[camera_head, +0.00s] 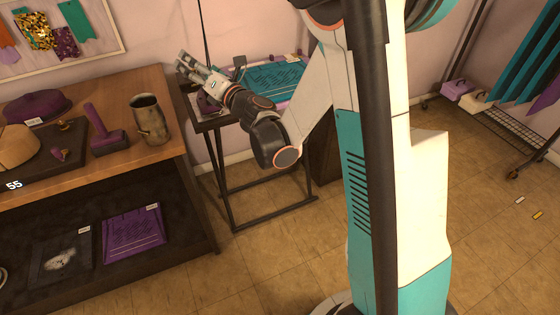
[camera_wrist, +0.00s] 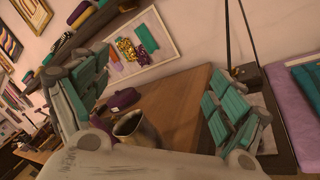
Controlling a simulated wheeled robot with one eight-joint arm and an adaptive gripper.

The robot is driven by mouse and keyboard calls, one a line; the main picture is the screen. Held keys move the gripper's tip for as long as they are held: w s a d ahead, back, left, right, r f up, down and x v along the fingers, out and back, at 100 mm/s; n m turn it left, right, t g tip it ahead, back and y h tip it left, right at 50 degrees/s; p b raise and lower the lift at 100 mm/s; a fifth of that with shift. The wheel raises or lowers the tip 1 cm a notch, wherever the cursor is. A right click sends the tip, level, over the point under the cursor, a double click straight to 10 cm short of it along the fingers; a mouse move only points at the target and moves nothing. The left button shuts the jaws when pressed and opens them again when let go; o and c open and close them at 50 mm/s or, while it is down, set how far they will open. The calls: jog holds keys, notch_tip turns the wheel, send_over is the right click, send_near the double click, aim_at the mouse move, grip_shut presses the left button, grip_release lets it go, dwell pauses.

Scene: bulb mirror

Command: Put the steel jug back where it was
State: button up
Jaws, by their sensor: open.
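The steel jug (camera_head: 150,118) is a dull, brownish metal vessel. It stands upright near the right end of the wooden table (camera_head: 100,88). In the wrist view the jug (camera_wrist: 138,128) shows low in the middle, its open mouth visible and its lower part hidden by my gripper's body. My gripper (camera_head: 190,64) is up and to the right of the jug in the head view, apart from it. Its teal-padded fingers are spread wide in the wrist view (camera_wrist: 158,95), with nothing held between them.
A purple tool-like object (camera_head: 104,132) stands just left of the jug, beside a dark board (camera_head: 75,135) and a purple hat (camera_head: 38,104). A dark stand (camera_head: 262,185) with teal and purple cloth (camera_head: 275,78) is right of the table.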

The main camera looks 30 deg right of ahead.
jog(key=s+d+r+m+g+h, duration=0.5)
jog(key=s+d+m+h, duration=0.55)
jog(key=m, duration=0.85)
jog(key=s+a+f+m+g+y, duration=0.1)
jog(key=s+f+m+g, duration=0.1)
jog(key=s, duration=0.7)
jog(key=s+a+f+m+g+y, duration=0.2)
jog(key=s+f+m, duration=0.2)
jog(key=s+m, duration=0.2)
jog(key=s+a+f+m+g+y, duration=0.1)
jog(key=s+f+m, duration=0.3)
jog(key=s, duration=0.7)
jog(key=shift+s+a+g, duration=0.15)
jog(key=shift+s+g, duration=0.15)
jog(key=shift+g, duration=0.5)
jog(key=shift+y, duration=0.25)
